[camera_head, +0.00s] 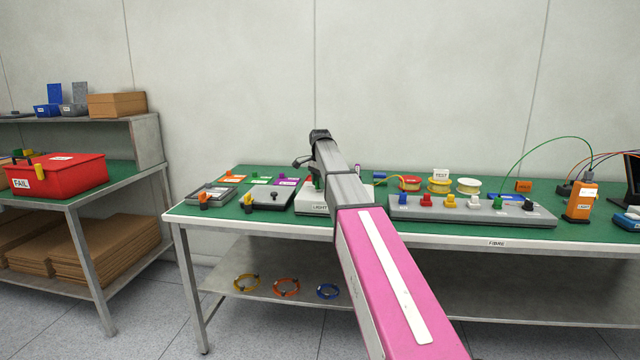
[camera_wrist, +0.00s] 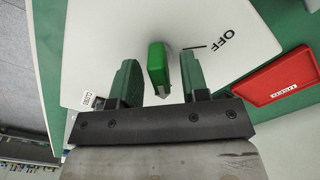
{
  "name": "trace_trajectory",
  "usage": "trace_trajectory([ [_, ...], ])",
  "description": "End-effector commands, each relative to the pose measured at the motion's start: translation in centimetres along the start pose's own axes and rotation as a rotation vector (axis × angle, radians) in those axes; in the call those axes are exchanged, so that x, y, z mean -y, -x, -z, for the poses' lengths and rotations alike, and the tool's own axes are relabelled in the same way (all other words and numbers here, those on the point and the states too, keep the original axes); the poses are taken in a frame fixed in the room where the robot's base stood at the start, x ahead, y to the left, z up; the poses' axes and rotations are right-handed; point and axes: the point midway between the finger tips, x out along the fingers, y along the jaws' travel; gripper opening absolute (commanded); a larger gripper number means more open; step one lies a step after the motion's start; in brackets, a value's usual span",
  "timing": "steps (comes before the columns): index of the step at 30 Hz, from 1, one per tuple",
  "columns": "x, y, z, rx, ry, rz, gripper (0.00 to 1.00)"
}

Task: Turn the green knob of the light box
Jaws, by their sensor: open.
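The green knob (camera_wrist: 158,68) stands up from the white top of the light box (camera_wrist: 110,25) in the wrist view. A black mark and the word OFF are printed on the top to the right of the knob. My gripper (camera_wrist: 160,82) is open, with one finger on each side of the knob and a visible gap on both sides. In the head view the light box (camera_head: 318,208) is on the green bench top, largely hidden behind my arm. My gripper (camera_head: 316,160) is over it, and the knob is mostly hidden there.
A red tray (camera_wrist: 280,78) lies right of the light box in the wrist view. In the head view a grey tray (camera_head: 208,195) and a grey box (camera_head: 268,198) stand left of it. A long grey panel (camera_head: 470,213) with coloured connectors stands close on its right.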

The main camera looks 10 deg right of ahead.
Motion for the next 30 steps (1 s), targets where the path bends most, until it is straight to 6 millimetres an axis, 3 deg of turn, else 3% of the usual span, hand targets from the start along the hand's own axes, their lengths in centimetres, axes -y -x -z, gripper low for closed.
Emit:
trace_trajectory([
  [1,0.0,0.01,0.0,0.0,0.0,0.0,0.41],
  [5,0.0,0.02,0.0,0.0,0.0,0.0,0.0],
  [19,0.0,0.05,0.0,0.0,0.067,0.0,0.0],
  [30,0.0,0.07,-0.01,0.0,0.355,0.0,0.0],
])
